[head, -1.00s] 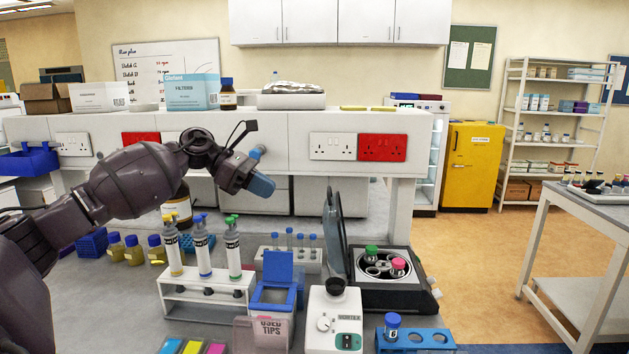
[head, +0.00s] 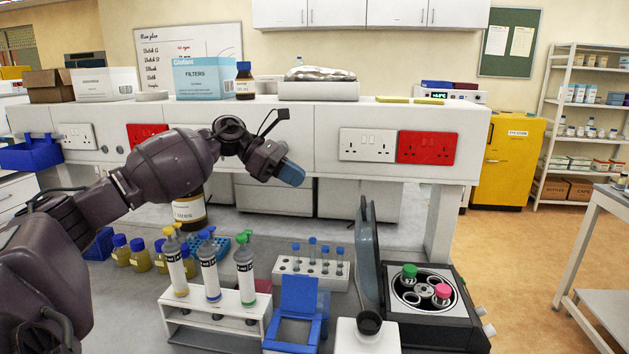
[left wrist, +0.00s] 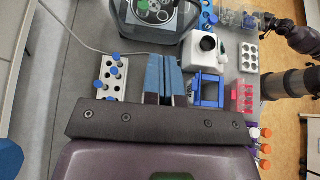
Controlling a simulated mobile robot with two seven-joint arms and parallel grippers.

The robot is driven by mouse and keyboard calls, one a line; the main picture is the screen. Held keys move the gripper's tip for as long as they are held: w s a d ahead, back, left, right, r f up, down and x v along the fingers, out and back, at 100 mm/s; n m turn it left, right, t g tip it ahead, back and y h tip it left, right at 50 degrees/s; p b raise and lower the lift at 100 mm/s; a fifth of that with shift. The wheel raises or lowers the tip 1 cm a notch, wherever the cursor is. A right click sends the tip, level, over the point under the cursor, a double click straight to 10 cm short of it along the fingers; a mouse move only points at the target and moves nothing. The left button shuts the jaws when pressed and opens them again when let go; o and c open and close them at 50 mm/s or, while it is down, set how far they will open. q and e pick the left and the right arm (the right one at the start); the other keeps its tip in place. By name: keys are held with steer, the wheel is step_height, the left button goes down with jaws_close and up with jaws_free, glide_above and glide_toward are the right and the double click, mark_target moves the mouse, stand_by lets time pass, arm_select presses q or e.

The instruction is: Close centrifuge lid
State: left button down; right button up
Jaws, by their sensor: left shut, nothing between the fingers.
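The centrifuge (head: 436,310) stands on the bench at the right of the head view. Its grey lid (head: 366,255) is open and stands upright along its left side. Tubes with a green cap (head: 409,271) and a pink cap (head: 442,291) sit in its rotor. My left gripper (head: 291,174) is shut and empty, raised above the bench, up and left of the lid and apart from it. In the left wrist view the blue fingers (left wrist: 166,78) are together, and part of the centrifuge (left wrist: 152,22) shows at the top. My right gripper is not seen in the head view.
A white shelf unit (head: 395,110) with sockets runs behind. Free air surrounds my left gripper.

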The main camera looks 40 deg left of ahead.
arm_select(q)
steer(key=d+r+p+x, duration=0.1)
steer(key=r+p+x, duration=0.1)
steer(key=x, duration=1)
steer(key=shift+w, duration=0.3)
steer(key=shift+f, duration=0.1)
